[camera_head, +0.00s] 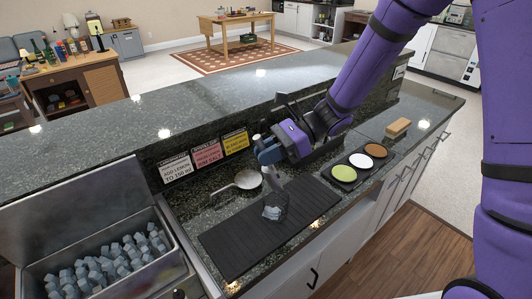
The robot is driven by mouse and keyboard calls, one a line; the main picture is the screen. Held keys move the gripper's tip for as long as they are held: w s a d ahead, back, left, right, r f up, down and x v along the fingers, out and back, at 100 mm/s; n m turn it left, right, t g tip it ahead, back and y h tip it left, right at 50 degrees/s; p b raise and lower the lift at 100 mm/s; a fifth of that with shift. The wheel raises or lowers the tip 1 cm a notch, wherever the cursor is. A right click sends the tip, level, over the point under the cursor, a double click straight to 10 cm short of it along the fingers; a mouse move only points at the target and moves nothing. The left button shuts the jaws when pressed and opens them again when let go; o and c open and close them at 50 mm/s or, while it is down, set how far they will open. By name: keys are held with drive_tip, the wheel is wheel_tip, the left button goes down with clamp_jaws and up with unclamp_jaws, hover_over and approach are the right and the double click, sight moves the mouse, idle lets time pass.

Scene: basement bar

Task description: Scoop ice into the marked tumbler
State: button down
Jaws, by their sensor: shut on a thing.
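My gripper (268,150) is over the back of the bar counter, shut on what looks like the handle of a scoop. The grip itself is partly hidden by the gripper body. A grey metal part (272,179), seemingly the scoop's end, hangs down just above a clear tumbler. The tumbler (275,207) stands upright on a black ribbed mat (245,245) with some pale ice at its bottom. I cannot make out a mark on it. An open metal ice bin (172,272) at the lower left holds many ice cubes (100,268).
A round metal utensil (248,180) with a handle lies behind the mat. A black tray (345,187) with green, white and brown discs is to the right, with a wooden block (398,128) beyond. Three sign cards (207,152) line the raised ledge. The bin's lid (75,215) stands open.

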sight(262, 141)
wheel_tip(262, 141, up, 3)
drive_tip(key=h, duration=0.5)
drive_tip(key=shift+a+r+m+t, duration=0.1)
drive_tip(key=shift+r+m+t, duration=0.1)
drive_tip(key=shift+m+t, duration=0.15)
wheel_tip(262, 141, up, 3)
drive_tip(key=h, duration=0.3)
drive_tip(key=t+h, duration=0.1)
drive_tip(key=h, duration=0.1)
drive_tip(key=shift+r+m+h, duration=0.15)
drive_tip(key=shift+m+h, duration=0.1)
drive_tip(key=shift+h, duration=0.15)
drive_tip(key=shift+r, duration=0.15)
